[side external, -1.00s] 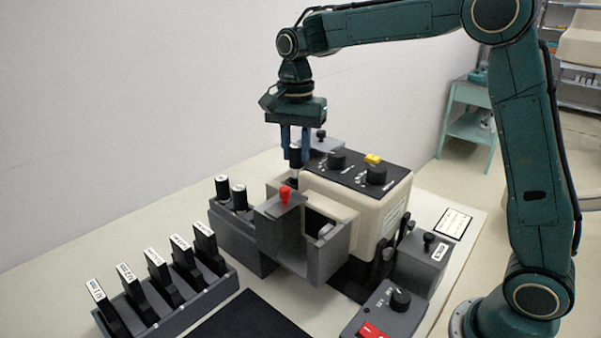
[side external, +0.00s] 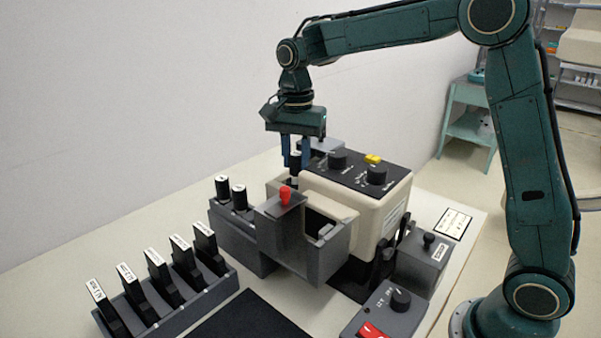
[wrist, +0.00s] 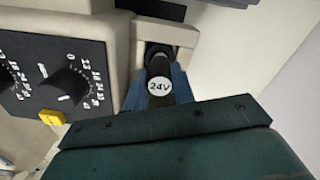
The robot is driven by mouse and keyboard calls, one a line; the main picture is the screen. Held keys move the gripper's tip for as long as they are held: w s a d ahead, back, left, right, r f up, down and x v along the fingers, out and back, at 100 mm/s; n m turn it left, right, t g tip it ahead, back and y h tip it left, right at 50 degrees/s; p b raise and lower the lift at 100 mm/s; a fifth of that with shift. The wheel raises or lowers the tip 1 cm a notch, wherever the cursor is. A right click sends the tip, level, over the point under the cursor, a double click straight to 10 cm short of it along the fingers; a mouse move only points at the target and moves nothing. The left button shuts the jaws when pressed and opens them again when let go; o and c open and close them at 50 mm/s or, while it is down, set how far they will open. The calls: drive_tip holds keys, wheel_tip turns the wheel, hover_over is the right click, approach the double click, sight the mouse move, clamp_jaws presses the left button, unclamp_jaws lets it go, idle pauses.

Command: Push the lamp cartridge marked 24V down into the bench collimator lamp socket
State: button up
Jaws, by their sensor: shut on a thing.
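The lamp cartridge (wrist: 160,88) is dark with a round white cap marked 24V in the wrist view. My gripper (wrist: 160,92) is shut on it, with a blue finger on each side. In the side external view my gripper (side external: 295,155) points straight down at the back left of the cream bench collimator (side external: 370,205). The lamp socket (wrist: 165,35) is the cream-framed opening beyond the cartridge in the wrist view. The cartridge's lower end is over or in it; how deep it sits I cannot tell.
A grey rack (side external: 190,300) holds several labelled dark plates. A red knob (side external: 285,192) stands on the grey front housing. A black mat (side external: 250,318) lies in front.

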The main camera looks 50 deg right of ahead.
sight(296, 154)
drive_tip(key=shift+f, duration=0.75)
drive_tip(key=o, duration=1.1)
drive_tip(key=shift+c, duration=0.2)
drive_tip(key=shift+r, duration=0.1)
wheel_tip(296, 154, up, 14)
drive_tip(key=shift+f, duration=0.2)
idle(0.4)
